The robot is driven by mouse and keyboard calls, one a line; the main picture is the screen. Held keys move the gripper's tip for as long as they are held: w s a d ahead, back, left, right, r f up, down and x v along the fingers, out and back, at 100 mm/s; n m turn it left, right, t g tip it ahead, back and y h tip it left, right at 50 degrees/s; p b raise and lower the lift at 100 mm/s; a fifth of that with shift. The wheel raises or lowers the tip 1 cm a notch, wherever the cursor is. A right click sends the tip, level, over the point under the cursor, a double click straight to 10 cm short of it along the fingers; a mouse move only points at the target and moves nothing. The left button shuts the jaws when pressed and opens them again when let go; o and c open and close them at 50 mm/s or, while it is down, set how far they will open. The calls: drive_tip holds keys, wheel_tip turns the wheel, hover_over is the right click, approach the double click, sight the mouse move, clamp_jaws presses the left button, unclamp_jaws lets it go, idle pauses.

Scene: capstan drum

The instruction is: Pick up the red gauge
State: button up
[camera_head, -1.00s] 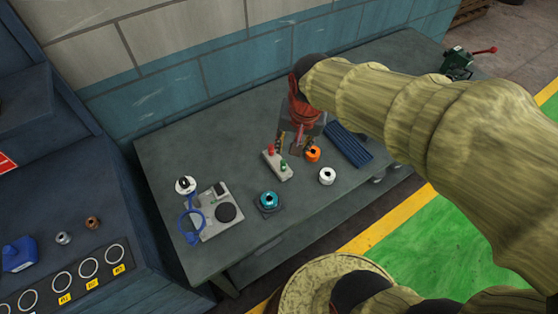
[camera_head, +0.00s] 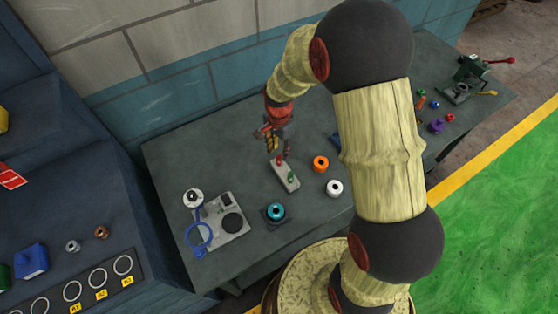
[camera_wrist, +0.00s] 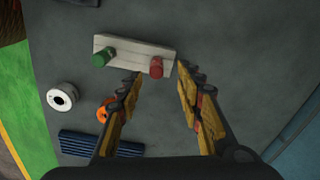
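The red gauge (camera_head: 281,160) stands in a pale grey block (camera_head: 287,178) on the table, beside a green gauge (camera_head: 291,175). In the wrist view the red gauge (camera_wrist: 157,68) is at the right end of the block (camera_wrist: 135,50), and the green gauge (camera_wrist: 101,59) is at the left. My gripper (camera_head: 277,145) is just behind and above the red end of the block in the head view. In the wrist view my gripper (camera_wrist: 158,76) is open and empty. The red gauge appears between the fingertips; the remaining height gap is unclear.
An orange spool (camera_head: 320,164) and a white spool (camera_head: 335,188) stand right of the block. A teal spool (camera_head: 275,212) is in front. A grey device (camera_head: 210,214) lies left. A blue ribbed pad (camera_wrist: 90,143) shows in the wrist view. Bare table lies left of the block.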

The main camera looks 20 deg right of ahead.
sight(279, 156)
drive_tip(key=f, duration=0.5)
drive_tip(key=shift+s+b, duration=0.3)
drive_tip(key=shift+b, duration=0.05)
drive_tip(key=shift+r, duration=0.1)
drive_tip(key=shift+c, duration=0.5)
drive_tip(key=c, duration=0.7)
clamp_jaws()
